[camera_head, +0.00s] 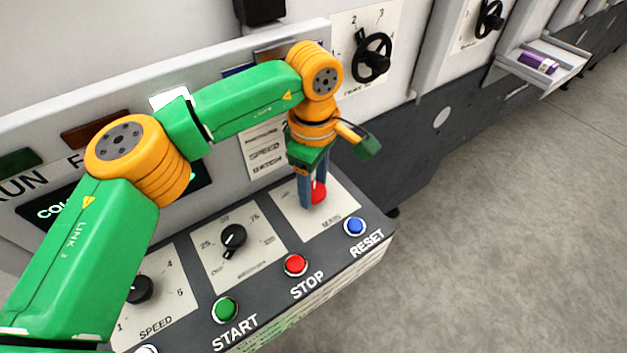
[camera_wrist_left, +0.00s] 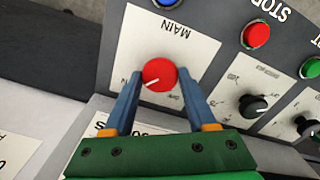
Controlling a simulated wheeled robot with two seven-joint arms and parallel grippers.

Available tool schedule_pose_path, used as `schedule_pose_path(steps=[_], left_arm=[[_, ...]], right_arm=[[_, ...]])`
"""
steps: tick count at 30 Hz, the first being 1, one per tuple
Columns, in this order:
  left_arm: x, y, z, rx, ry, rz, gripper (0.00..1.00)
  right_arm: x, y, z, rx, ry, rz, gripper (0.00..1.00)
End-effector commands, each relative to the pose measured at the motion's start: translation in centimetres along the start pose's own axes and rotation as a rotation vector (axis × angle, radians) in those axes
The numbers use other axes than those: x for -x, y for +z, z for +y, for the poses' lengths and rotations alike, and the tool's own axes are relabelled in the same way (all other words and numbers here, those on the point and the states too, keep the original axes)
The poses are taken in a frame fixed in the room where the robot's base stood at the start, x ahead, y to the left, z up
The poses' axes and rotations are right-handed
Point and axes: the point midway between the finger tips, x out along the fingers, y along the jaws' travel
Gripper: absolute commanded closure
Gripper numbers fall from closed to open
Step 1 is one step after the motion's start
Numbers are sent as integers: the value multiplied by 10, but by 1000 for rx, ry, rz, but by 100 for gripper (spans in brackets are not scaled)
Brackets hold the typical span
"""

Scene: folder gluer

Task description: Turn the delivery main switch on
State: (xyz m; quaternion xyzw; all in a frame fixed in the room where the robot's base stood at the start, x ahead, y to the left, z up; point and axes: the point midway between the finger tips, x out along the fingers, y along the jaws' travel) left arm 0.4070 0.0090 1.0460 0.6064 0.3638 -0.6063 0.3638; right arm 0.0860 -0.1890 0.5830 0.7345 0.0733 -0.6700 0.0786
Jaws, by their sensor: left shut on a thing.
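The main switch is a round red knob (camera_wrist_left: 159,74) with a white pointer line, on a white plate marked MAIN at the right end of the console. It also shows in the head view (camera_head: 319,191), partly hidden by a finger. In the left wrist view the knob's pointer line lies aslant, toward the lower left of that picture. My left gripper (camera_head: 313,190) comes down on the knob from above, and its two blue fingers (camera_wrist_left: 157,84) close on the knob's sides. My right gripper is not in view.
A blue RESET button (camera_head: 354,226), a red STOP button (camera_head: 295,265) and a green START button (camera_head: 225,310) line the console's front edge. A black knob (camera_head: 233,237) sits left of the main switch. Open floor (camera_head: 480,230) lies to the right.

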Motion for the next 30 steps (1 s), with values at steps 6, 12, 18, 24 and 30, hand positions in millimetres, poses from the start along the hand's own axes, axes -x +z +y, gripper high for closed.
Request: schedule_pose_path(steps=[6, 12, 18, 24, 30], left_arm=[[0, 0, 0, -57, 1, -1, 99], [0, 0, 0, -75, 1, -1, 99], [0, 0, 0, -77, 1, -1, 99], [0, 0, 0, -77, 1, -1, 27], [0, 0, 0, -76, 0, 0, 13]], right_arm=[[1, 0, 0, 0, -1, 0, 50], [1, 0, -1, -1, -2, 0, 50], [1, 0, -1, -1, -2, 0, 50], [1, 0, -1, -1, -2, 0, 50], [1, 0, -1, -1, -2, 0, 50]])
